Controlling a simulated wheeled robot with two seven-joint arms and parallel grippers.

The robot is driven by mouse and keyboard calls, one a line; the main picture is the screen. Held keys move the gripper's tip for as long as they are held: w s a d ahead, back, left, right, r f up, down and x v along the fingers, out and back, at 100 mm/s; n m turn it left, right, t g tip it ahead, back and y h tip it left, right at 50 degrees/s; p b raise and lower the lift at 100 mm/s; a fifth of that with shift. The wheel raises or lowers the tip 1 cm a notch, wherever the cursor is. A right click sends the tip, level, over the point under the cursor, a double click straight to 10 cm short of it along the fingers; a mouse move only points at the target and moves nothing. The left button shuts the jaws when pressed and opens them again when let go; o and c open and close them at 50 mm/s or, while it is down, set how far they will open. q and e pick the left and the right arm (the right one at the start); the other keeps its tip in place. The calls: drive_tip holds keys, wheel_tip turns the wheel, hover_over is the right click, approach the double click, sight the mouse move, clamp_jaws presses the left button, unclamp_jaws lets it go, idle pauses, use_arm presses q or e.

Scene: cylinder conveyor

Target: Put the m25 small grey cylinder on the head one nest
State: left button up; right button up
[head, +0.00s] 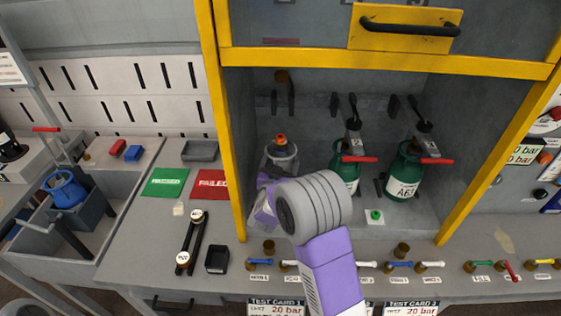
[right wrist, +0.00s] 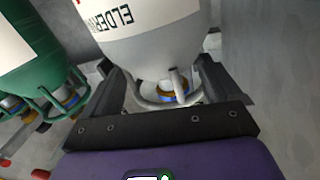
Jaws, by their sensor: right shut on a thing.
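The small grey cylinder (head: 282,158), with an orange top, is upright in the left bay of the yellow-framed cabinet. My right gripper (head: 264,188) reaches in from the front, and its forearm covers part of the bay floor. In the right wrist view the gripper (right wrist: 160,78) is shut on the grey cylinder (right wrist: 150,40), with one finger on each side of its guard ring and valve end. The nest under the cylinder is hidden, so I cannot tell whether it is seated. The left gripper is not in view.
Two green cylinders (head: 346,168) (head: 404,172) stand to the right in the cabinet; one also shows close by in the right wrist view (right wrist: 30,50). Yellow posts (head: 222,120) frame the opening.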

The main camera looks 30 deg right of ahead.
drive_tip(key=o, duration=1.7)
